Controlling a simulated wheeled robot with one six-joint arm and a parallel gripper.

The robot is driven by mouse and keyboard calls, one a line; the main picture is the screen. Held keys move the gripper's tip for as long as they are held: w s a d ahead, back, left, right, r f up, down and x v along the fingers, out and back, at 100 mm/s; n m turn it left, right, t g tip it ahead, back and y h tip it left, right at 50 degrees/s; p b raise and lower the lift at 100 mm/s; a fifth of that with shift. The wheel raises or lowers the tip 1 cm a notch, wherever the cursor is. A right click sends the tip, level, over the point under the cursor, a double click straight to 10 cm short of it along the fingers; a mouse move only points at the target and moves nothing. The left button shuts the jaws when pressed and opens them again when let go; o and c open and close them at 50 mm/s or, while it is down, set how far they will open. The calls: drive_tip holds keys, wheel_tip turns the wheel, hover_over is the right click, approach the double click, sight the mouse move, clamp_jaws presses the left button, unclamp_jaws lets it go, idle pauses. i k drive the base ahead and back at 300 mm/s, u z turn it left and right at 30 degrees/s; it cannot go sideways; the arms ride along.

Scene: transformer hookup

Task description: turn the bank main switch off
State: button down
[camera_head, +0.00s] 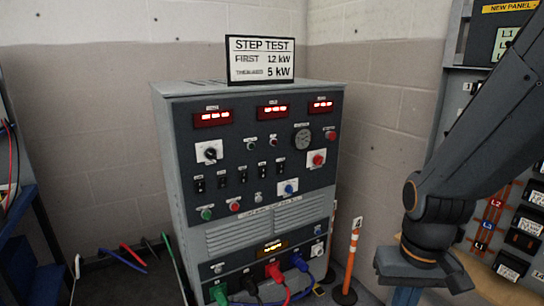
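The grey load bank cabinet (190,240) stands in the corner with its dark control panel facing me. A black rotary switch (209,152) sits on a white plate at the panel's upper left. A red rotary knob (317,160) sits on a white plate at the upper right, and a blue knob (289,188) sits on a white plate lower down. The labels are too small to read, so I cannot tell which is the main switch or its position. Three red displays (272,109) are lit. My gripper is out of view; only part of my arm shows at right.
A STEP TEST sign (260,60) stands on the cabinet. Green, black, red and blue cable plugs (274,272) fill its lower front. An orange-and-white post (351,262) stands right of it. A panel rack (520,225) is at far right, partly behind my arm.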

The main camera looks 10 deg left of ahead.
sight(318, 159)
drive_tip(key=u, duration=0.05)
drive_tip(key=k, duration=0.4)
drive_tip(key=z, duration=0.95)
drive_tip(key=i, duration=1.15)
drive_tip(key=u, duration=0.45)
